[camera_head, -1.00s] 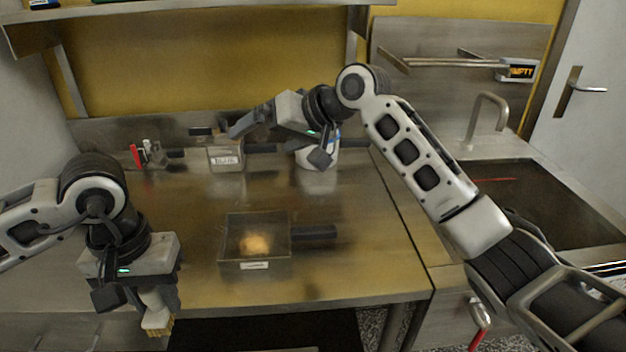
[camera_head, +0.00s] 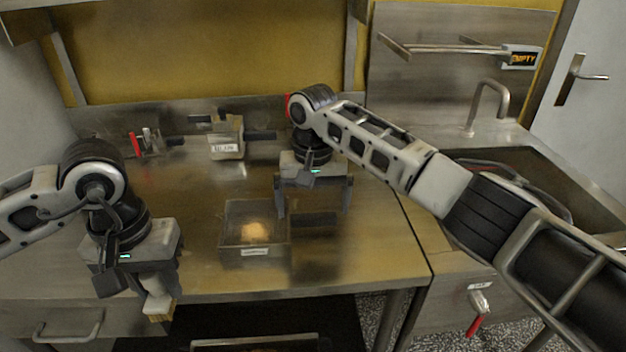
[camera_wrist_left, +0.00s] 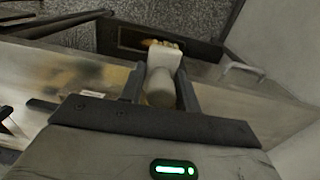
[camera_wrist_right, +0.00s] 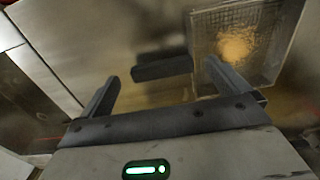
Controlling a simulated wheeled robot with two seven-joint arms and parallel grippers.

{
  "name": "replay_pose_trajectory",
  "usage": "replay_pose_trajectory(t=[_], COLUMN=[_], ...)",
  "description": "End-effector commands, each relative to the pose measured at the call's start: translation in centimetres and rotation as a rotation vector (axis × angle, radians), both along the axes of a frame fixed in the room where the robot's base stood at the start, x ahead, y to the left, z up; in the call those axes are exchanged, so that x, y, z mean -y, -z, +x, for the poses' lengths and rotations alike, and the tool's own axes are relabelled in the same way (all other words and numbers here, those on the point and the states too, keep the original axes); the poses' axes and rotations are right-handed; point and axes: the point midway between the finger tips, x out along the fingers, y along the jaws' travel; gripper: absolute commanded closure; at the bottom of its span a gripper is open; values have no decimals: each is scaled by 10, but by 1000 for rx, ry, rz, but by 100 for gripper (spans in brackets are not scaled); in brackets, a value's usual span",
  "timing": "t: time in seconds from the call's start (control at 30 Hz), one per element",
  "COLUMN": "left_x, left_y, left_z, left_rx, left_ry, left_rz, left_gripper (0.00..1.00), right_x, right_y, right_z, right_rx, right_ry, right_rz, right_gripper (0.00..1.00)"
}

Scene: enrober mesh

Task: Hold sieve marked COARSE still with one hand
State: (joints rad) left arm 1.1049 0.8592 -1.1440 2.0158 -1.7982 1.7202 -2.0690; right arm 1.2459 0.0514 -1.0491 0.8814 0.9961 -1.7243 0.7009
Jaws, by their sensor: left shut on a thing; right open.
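A square mesh sieve (camera_head: 232,212) with a yellowish heap in it lies at the middle of the worktop. Its front label is too small to read, so I cannot tell if it says COARSE. Its black handle (camera_head: 318,220) points right. My right gripper (camera_head: 313,210) is open and empty above the handle, fingers pointing down. In the right wrist view the handle (camera_wrist_right: 162,69) lies ahead of the open fingers, and the sieve (camera_wrist_right: 205,30) is at upper right. My left gripper (camera_head: 152,285) is shut on a pale brush (camera_wrist_left: 162,70) with yellowish bristles, at the worktop's front edge.
A second labelled box with a dark handle (camera_head: 228,146) stands at the back; its label is unclear. A small rack with a red item (camera_head: 136,144) is at back left. The sink (camera_head: 570,180) is at right.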

Motion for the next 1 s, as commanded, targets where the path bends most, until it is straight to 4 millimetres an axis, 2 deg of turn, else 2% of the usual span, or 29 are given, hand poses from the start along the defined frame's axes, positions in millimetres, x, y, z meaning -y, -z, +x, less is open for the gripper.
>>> replay_pose_trajectory(t=[0.1,0.23,0.4,0.63,0.67,0.77,0.8,1.0], left_x=[0,0,0,0,0,0,0,0], left_y=[0,0,0,0,0,0,0,0], left_z=[0,0,0,0,0,0,0,0], left_rx=[0,0,0,0,0,0,0,0], left_ry=[0,0,0,0,0,0,0,0], left_rz=[0,0,0,0,0,0,0,0], left_gripper=[86,86,86,86,86,86,86,86], right_x=[0,0,0,0,0,0,0,0], right_y=[19,33,41,41,41,41,41,41], right_z=[0,0,0,0,0,0,0,0], right_rx=[0,-1,1,1,1,1,1,1], right_ry=[0,-1,-2,-2,-2,-2,-2,-2], right_rz=[-1,0,1,1,1,1,1,1], right_gripper=[0,0,0,0,3,31,36,36])
